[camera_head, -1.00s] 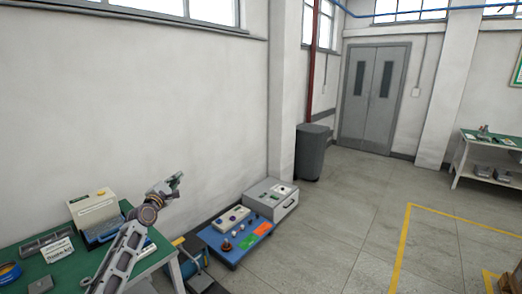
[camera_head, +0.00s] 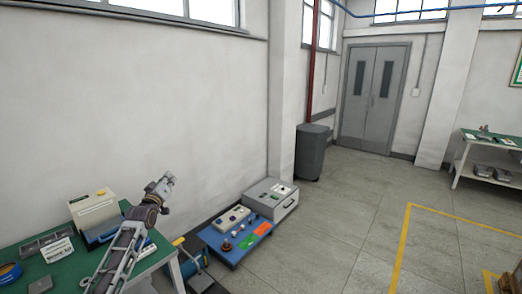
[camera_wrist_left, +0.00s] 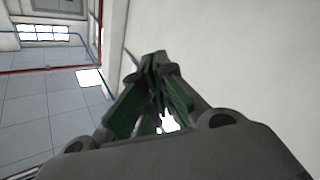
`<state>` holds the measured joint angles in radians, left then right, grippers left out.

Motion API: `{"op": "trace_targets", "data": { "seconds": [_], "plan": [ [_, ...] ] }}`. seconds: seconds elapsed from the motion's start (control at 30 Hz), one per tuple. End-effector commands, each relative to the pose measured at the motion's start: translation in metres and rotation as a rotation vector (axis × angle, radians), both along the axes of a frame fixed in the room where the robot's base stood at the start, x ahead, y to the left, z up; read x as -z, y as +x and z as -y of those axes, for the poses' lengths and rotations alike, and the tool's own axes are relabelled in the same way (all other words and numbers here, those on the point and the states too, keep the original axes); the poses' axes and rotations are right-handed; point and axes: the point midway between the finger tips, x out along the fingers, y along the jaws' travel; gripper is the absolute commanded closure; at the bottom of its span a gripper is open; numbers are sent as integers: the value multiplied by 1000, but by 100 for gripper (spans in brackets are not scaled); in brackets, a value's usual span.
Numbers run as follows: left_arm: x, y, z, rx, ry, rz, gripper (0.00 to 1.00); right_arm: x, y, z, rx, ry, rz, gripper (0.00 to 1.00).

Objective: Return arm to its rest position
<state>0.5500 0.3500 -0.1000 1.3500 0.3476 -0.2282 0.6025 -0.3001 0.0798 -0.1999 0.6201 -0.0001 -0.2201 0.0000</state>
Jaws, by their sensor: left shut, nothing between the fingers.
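My left arm comes in from the lower left in the head view, raised over the green-topped table (camera_head: 28,279). My left gripper (camera_head: 168,178) is at its upper end, in front of the white wall and clear of the table. In the left wrist view the gripper (camera_wrist_left: 158,62) has its fingertips together with nothing held between them. Behind it there are wall, floor tiles and a window. My right gripper does not show.
A beige-and-blue case (camera_head: 94,211) and a grey tray (camera_head: 44,245) are on the table near my left arm. A blue platform (camera_head: 226,252) and a grey box (camera_head: 283,204) stand on the floor along the wall. Open floor lies to the right.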

Motion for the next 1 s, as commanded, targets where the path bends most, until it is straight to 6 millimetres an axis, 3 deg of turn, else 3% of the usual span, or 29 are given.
{"op": "trace_targets", "data": {
  "seconds": [0.3,0.67,0.87,1.0],
  "plan": [
    [-2,0,-9,-82,493,5,100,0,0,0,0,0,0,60],
    [-5,-1,-16,-153,918,-2,100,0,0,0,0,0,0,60],
    [52,-4,-13,-119,929,-75,100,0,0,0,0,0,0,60],
    [101,-11,-11,-89,922,-138,100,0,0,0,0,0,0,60]
  ]
}}
